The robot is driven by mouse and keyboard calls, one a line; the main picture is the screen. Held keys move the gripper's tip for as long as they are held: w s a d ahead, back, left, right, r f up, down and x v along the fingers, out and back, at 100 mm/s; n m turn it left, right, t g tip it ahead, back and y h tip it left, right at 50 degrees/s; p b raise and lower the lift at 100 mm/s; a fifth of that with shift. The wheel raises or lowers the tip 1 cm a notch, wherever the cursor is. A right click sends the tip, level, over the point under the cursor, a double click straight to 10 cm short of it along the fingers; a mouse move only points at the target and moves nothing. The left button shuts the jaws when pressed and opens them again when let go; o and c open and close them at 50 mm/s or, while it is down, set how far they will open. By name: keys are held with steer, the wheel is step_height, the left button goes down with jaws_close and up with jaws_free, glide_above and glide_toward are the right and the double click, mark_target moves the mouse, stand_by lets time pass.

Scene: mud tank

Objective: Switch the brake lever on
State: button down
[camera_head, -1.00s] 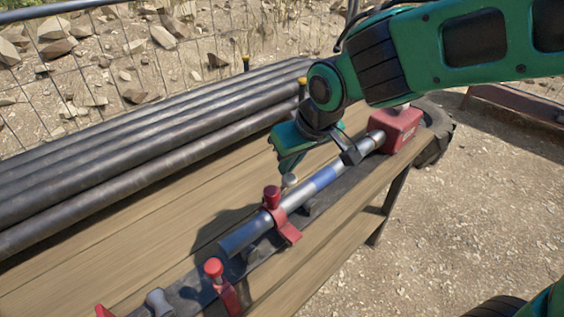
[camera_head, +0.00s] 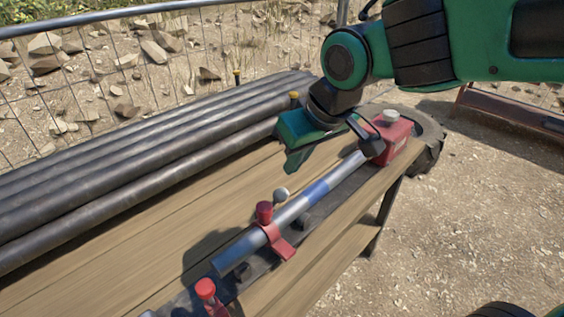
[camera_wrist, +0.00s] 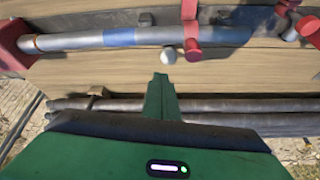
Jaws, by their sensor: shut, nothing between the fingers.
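A lever with a pale grey ball knob (camera_head: 281,194) shows beside the blue-banded silver pipe (camera_head: 320,189), near a red clamp (camera_head: 277,240); I cannot tell for certain that it is the brake lever. Its shaft is mostly hidden. The knob also shows in the wrist view (camera_wrist: 168,56), just beyond my gripper's fingertips. My green gripper (camera_head: 291,168) is shut and empty, above the bench and behind the knob, apparently apart from it. In the wrist view my gripper (camera_wrist: 160,78) points toward the knob and the pipe.
A red box (camera_head: 391,142) with a grey cap sits at the pipe's far end. Another red clamp handle (camera_head: 206,289) stands at the near end. Several dark pipes (camera_head: 130,170) lie along the back of the wooden bench (camera_head: 110,275). A wire fence stands behind.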

steer(key=shift+s+d+r, duration=0.65)
steer(key=shift+s, duration=0.15)
steer(key=s+d+f+m+g+h, duration=0.1)
steer(key=d+f+m+h, duration=0.15)
steer(key=d, duration=0.95)
steer(key=s+d+f+m+g+h, duration=0.15)
steer(key=d+m, duration=0.25)
steer(key=d, duration=0.7)
steer(key=s+d+f+m+g, duration=0.1)
steer(key=s+d+f+m, duration=0.1)
steer(key=s+d, duration=0.4)
steer(key=s+d+f+m+g+y, duration=0.1)
steer(key=s+d+f+m, duration=0.2)
steer(key=s+d, duration=0.3)
steer(key=shift+s+d+f+m, duration=0.2)
steer(key=shift+s+m, duration=0.25)
steer(key=shift+m, duration=0.1)
